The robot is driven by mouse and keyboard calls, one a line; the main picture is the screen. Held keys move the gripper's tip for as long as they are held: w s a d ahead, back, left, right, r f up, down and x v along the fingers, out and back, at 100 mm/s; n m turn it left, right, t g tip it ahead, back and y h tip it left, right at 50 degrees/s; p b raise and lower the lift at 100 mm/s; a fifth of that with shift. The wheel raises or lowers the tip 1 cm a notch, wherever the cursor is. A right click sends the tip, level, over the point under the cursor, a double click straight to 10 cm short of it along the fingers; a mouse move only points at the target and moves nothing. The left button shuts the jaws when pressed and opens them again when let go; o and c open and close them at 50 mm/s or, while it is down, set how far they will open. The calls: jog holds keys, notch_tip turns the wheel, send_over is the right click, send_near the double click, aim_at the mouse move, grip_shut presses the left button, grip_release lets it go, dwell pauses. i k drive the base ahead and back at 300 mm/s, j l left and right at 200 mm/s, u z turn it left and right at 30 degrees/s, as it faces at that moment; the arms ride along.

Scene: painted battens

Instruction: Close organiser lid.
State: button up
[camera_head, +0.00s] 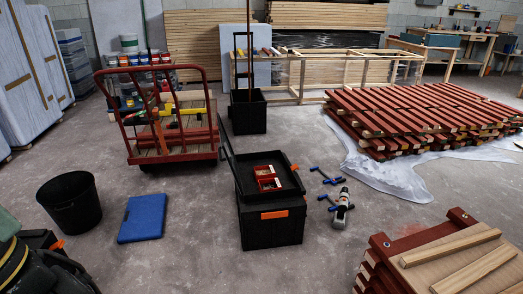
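A black box (270,228) with an orange latch stands on the floor near the middle; it appears to be the organiser. Its top (286,184) is open to view as a shallow tray with small red bins (266,176) inside. A thin dark upright piece (228,150) rises and leans along its left back side. I cannot tell whether this is the raised lid seen edge-on or a handle. My gripper is not in view.
A red cart (172,155) with tools stands behind left. A black bucket (70,200) and flat blue case (143,218) lie left. Blue clamps (325,176) and a power tool (342,207) lie right. Stacked red battens (430,115) and a pallet stack (450,255) flank the right.

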aim_at(292, 185)
jog(key=i+j+z, duration=0.15)
jog(key=j, duration=0.25)
jog(key=i+j+z, duration=0.15)
jog(key=j, duration=0.2)
jog(key=j+z, duration=0.15)
jog(key=j, duration=0.25)
jog(key=i+j, duration=0.1)
jog(key=j, duration=0.35)
jog(key=i+j, duration=0.15)
jog(key=j, duration=0.3)
jog(key=i+j+z, duration=0.1)
jog(key=j, duration=0.35)
jog(key=i+j, duration=0.2)
jog(key=j, duration=0.2)
jog(key=i+j, duration=0.2)
jog(key=j, duration=0.15)
jog(key=l+u, duration=0.15)
jog(key=l, duration=0.2)
jog(key=i+l+u, duration=0.2)
jog(key=l, duration=0.15)
jog(key=i+l, duration=0.1)
jog(key=i, duration=0.2)
jog(key=u, duration=0.05)
